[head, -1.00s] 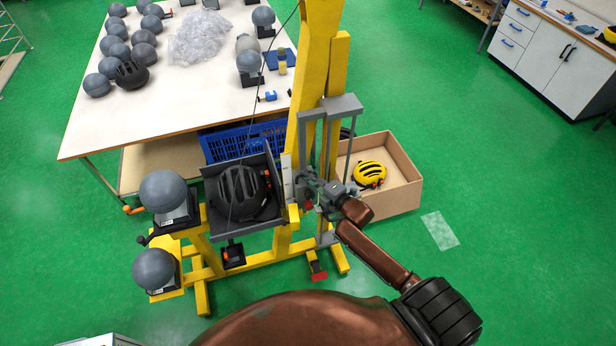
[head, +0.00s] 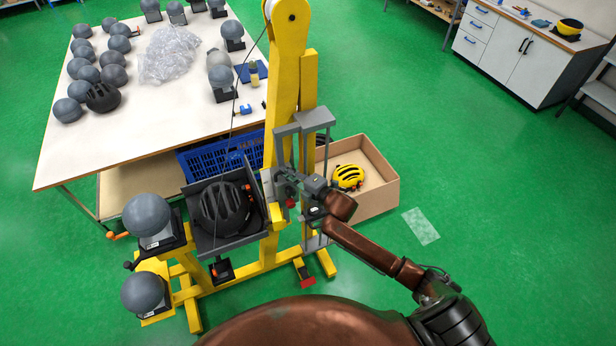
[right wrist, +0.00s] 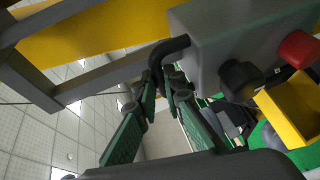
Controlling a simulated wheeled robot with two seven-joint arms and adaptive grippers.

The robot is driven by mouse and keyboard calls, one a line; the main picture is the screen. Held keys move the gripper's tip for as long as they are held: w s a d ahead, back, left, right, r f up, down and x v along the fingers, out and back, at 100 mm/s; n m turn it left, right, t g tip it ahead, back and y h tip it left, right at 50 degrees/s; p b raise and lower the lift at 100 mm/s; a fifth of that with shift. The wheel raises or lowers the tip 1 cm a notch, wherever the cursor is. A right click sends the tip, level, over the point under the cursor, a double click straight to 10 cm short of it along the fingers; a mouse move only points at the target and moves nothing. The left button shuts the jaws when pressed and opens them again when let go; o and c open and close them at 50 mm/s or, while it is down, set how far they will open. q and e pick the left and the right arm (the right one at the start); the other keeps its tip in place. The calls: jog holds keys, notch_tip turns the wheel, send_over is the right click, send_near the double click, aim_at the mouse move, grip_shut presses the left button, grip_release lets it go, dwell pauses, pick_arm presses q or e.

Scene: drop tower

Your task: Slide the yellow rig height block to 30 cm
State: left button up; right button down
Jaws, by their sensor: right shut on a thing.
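The yellow rig (head: 285,95) stands in the middle of the head view, with a grey guide frame on its right side. The height block is a grey block (right wrist: 215,45) with a black knob and a red knob in the right wrist view. In the head view it is small and partly hidden by my gripper. My right gripper (right wrist: 163,80) is shut on the block's bent black handle (right wrist: 165,52), its green-padded fingers on either side. A pale scale strip (head: 267,188) is on the rig; its marks are too small to read. My left gripper is out of view.
A black helmet (head: 222,207) sits in the rig's tray. Grey headforms (head: 147,214) stand on its left arms. A cardboard box (head: 375,200) with a yellow helmet (head: 348,177) is close behind my right arm. A white table (head: 150,105) is behind; green floor is free at right.

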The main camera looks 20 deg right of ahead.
jog(key=shift+w+r, duration=0.1)
jog(key=shift+r, duration=0.5)
jog(key=c, duration=2.3)
grip_release()
jog(key=shift+o, duration=1.4)
jog(key=shift+f, duration=0.25)
jog(key=shift+s+d, duration=0.15)
jog(key=shift+s, duration=0.15)
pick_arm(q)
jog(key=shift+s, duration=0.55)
pick_arm(e)
jog(key=v, duration=1.1)
jog(key=shift+s, duration=0.25)
jog(key=shift+r, duration=0.1)
